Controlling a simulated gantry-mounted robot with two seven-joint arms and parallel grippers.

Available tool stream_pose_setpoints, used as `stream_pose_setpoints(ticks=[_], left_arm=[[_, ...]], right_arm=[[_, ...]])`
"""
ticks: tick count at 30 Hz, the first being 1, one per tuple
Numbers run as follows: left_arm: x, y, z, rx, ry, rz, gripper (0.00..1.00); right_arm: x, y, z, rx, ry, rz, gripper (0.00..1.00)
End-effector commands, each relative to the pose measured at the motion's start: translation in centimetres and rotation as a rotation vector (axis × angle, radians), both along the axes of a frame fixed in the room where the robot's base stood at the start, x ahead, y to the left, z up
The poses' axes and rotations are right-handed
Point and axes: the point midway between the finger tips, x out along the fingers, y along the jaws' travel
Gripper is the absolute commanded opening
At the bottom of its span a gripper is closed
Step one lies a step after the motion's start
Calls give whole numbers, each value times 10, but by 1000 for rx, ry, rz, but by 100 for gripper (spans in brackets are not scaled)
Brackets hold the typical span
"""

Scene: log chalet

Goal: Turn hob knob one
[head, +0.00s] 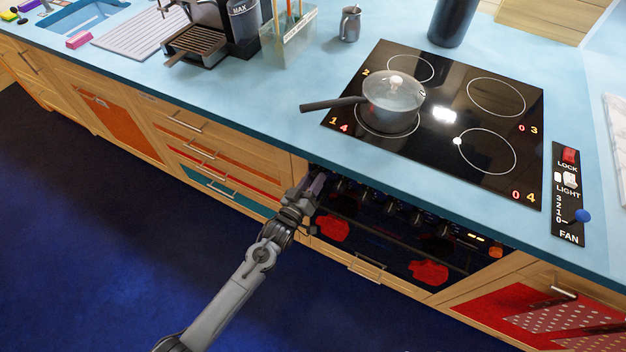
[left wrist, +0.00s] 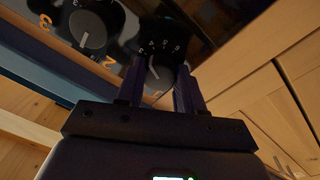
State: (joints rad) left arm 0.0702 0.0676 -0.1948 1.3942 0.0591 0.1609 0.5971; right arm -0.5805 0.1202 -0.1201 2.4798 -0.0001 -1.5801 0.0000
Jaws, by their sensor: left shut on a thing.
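My left gripper (head: 316,186) is at the left end of the row of black knobs on the oven front, under the worktop edge. In the left wrist view its two dark fingers (left wrist: 159,82) stand on either side of a black knob (left wrist: 159,68) with small pale marks around it, and they are shut on it. Another black knob (left wrist: 88,30) with orange digits and a pale pointer line is beside it. The black hob (head: 445,115) shows a red 4 by zone 1 and a red 0 by zones 3 and 4. My right gripper is out of view.
A lidded saucepan (head: 393,98) stands on the front left zone, its handle pointing left over the worktop. A fan panel (head: 568,195) is at the right. Red oven mitts (head: 429,272) show on the oven front. The blue floor in front is clear.

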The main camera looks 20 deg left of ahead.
Motion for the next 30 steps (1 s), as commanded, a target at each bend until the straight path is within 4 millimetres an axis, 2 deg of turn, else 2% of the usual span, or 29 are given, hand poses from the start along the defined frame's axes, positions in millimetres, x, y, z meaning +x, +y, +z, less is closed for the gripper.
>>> stream_pose_setpoints(ticks=[30], left_arm=[[0,-1,2,939,-110,-2,7]], right_arm=[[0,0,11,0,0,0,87]])
